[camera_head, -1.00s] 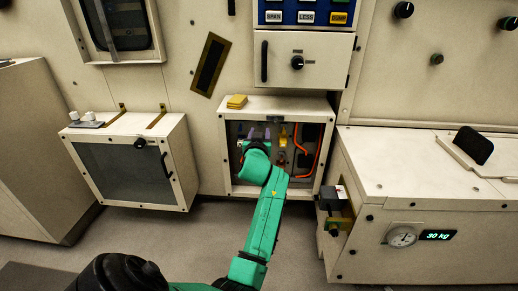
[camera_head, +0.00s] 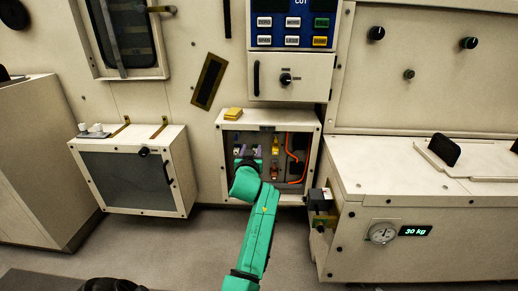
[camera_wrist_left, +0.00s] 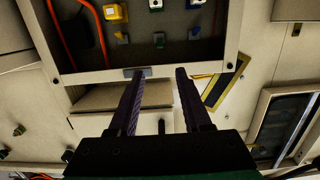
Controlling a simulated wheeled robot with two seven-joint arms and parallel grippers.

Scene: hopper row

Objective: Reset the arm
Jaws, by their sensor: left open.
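My left arm is green and reaches from the bottom of the head view up to the open-fronted box (camera_head: 313,150). My left gripper (camera_head: 247,152) is small and partly hidden by its own wrist there, in front of the box's left part. In the left wrist view my left gripper (camera_wrist_left: 160,74) shows two dark fingers set apart, with nothing between them. The fingertips lie near the box's rim (camera_wrist_left: 100,77). My right gripper is in neither view.
Inside the box are small coloured parts and an orange cable (camera_head: 290,150). A yellow block (camera_head: 233,113) lies on top. A dark-windowed cabinet (camera_head: 130,180) stands left, a cream bench (camera_head: 420,185) with a dial right. Floor shows below the box.

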